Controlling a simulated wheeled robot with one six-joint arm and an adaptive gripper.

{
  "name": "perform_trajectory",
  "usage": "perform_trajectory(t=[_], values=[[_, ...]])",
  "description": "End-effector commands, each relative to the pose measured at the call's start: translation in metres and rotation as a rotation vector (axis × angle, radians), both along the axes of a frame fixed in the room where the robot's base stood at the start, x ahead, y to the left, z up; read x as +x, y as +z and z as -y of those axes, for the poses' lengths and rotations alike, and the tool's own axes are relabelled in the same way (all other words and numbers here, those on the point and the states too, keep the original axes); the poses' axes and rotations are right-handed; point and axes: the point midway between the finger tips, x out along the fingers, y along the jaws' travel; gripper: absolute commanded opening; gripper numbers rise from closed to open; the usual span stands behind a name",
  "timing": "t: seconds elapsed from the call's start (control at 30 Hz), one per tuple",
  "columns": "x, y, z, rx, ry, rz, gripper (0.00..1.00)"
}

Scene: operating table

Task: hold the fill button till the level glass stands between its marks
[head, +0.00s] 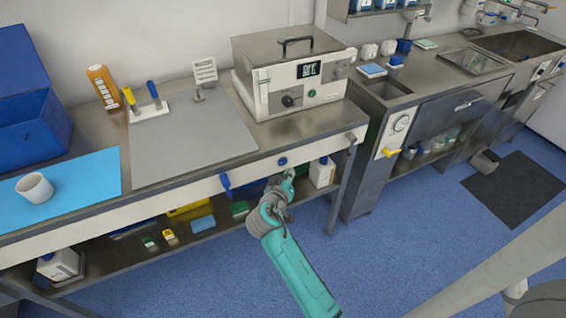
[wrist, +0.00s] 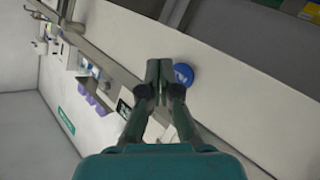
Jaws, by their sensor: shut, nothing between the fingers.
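A round blue button (head: 282,161) sits on the pale front panel of the bench. In the wrist view the blue button (wrist: 184,74) carries a pale mark and shows just right of my fingertips. My gripper (head: 288,174) is just below the button in the head view. In the wrist view my gripper (wrist: 160,68) has its two fingers together with nothing between them. I cannot tell whether a fingertip touches the panel. I cannot make out a level glass with marks in either view.
A steel bath unit (head: 290,70) with a display stands on the bench above. A lower shelf (head: 120,262) holds small boxes and bottles. Blue floor in front is open.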

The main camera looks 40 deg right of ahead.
Motion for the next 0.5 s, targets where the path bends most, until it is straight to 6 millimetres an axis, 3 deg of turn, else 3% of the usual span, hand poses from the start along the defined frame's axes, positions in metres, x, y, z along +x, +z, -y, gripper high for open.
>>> perform_trajectory(t=[0.2, 0.5], values=[[0.014, 0.001, 0.004, 0.0, -0.001, 0.001, 0.0], [0.017, 0.0, 0.005, 0.0, -0.001, -0.001, 0.0]])
